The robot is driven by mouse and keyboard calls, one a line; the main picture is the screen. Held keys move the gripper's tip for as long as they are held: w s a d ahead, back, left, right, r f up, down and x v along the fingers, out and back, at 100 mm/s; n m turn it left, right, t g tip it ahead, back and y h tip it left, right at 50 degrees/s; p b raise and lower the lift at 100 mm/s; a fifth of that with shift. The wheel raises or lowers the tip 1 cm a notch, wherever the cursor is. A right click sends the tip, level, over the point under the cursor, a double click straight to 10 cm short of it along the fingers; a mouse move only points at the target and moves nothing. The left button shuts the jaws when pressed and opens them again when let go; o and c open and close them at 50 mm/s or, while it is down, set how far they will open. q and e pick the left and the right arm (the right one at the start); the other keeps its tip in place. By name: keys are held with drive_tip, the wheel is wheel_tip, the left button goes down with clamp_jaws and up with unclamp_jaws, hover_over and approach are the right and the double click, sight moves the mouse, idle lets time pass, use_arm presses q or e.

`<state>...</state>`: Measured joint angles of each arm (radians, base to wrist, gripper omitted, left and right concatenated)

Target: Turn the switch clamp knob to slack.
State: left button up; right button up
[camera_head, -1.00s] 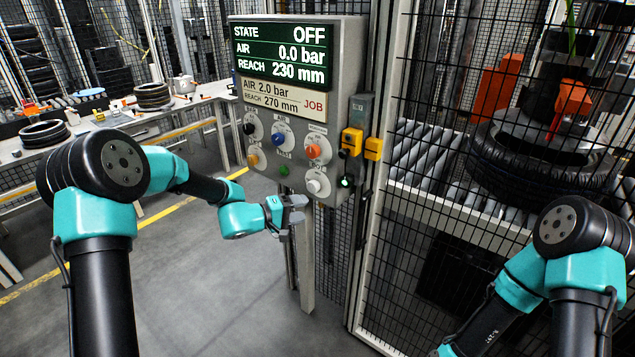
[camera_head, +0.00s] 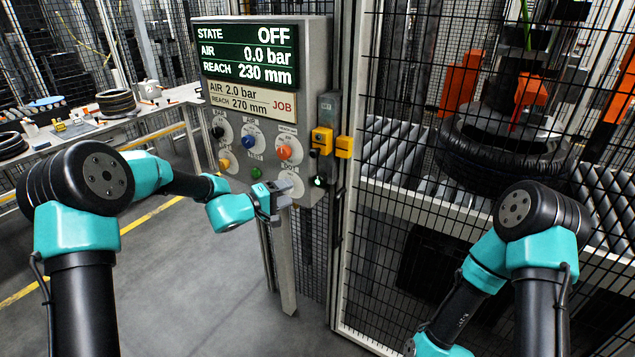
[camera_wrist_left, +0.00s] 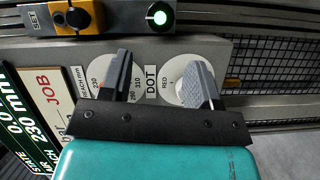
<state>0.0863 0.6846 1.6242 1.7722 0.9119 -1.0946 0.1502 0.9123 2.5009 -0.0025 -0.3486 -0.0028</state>
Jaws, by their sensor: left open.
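A grey control panel (camera_head: 318,60) carries black (camera_head: 218,131), blue (camera_head: 249,140), orange (camera_head: 284,152) and yellow (camera_head: 225,163) knobs and a green button (camera_head: 256,172). I cannot read which knob is the clamp switch. My left gripper (camera_head: 287,188) is open and empty before the panel's lower right dial, hiding its white knob. In the left wrist view, its fingers (camera_wrist_left: 157,66) stand apart, one before the REACH dial (camera_wrist_left: 97,72), the other before the DOT dial (camera_wrist_left: 172,80). Contact cannot be told. My right gripper is outside the view.
The display (camera_head: 250,55) reads OFF, 0.0 bar, 230 mm; the card (camera_head: 250,100) below reads 2.0 bar, 270 mm, JOB. A yellow switch box (camera_head: 322,140) is beside the panel. A mesh fence (camera_head: 400,215) stands right, with a tyre (camera_head: 505,150) behind it. Floor left is clear.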

sight(316, 182)
use_arm(q)
drive_tip(key=x, duration=1.1)
drive_tip(key=shift+w+d+r, duration=0.1)
drive_tip(key=shift+w+d, duration=0.15)
drive_tip(key=shift+d, duration=0.1)
drive_tip(key=c, duration=0.6)
drive_tip(key=shift+n+t+h, duration=0.4)
drive_tip(key=shift+n+h, duration=0.1)
drive_tip(key=shift+n, duration=0.8)
drive_tip(key=shift+c, duration=0.2)
drive_tip(key=o, duration=0.6)
drive_tip(key=shift+o, duration=0.2)
drive_tip(key=shift+s+a, duration=0.1)
drive_tip(key=shift+a, duration=0.05)
